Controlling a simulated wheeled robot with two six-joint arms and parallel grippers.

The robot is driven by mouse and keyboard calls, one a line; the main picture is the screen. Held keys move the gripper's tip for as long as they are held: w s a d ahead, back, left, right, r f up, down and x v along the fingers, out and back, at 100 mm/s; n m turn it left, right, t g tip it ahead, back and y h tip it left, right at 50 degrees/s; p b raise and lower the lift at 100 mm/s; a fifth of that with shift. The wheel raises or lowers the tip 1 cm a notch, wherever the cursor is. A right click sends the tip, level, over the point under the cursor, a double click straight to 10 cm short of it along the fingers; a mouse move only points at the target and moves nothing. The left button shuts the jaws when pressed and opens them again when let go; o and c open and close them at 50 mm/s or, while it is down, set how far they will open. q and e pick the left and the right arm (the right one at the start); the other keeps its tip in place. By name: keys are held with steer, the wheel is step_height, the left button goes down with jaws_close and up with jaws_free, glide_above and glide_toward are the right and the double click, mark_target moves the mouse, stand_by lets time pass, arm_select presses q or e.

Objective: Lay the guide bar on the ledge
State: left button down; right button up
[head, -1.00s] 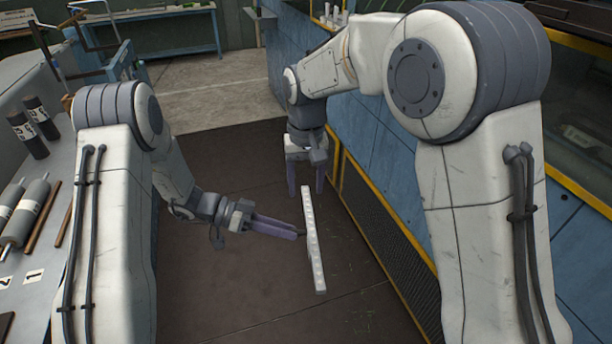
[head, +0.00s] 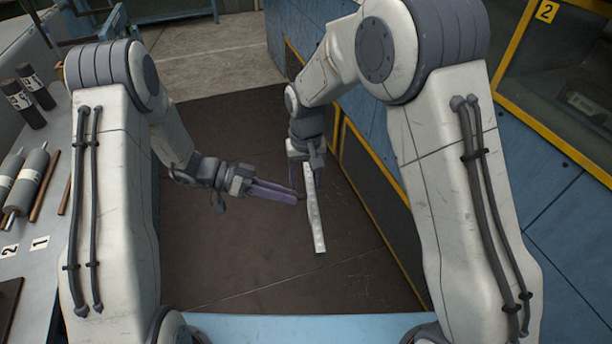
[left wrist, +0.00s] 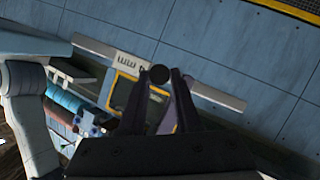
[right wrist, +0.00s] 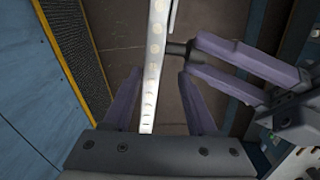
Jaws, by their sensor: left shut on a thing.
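The guide bar (head: 314,222) is a long, pale bar with a row of round marks along one face. My left gripper (head: 296,196) is shut on a dark round grip on the bar's side. This grip shows end-on between the fingers in the left wrist view (left wrist: 160,76), with the bar behind it. My right gripper (head: 306,170) is at the bar's far end. Its fingers are apart on either side of the bar, with gaps showing in the right wrist view (right wrist: 158,105). I cannot clearly pick out the ledge.
A blue machine wall with a yellow-framed window (head: 565,95) stands on the right. A grey bench (head: 40,262) on the left carries rollers (head: 28,182) and brown rods. The dark floor mat (head: 235,270) under the bar is clear.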

jaws_close()
steer(key=shift+a, duration=0.15)
arm_select(q)
steer(key=shift+w+d, duration=0.1)
arm_select(e)
steer(key=shift+s, duration=0.1)
stand_by(0.8)
arm_select(q)
steer(key=c, duration=0.5)
jaws_free()
steer(key=shift+a, duration=0.2)
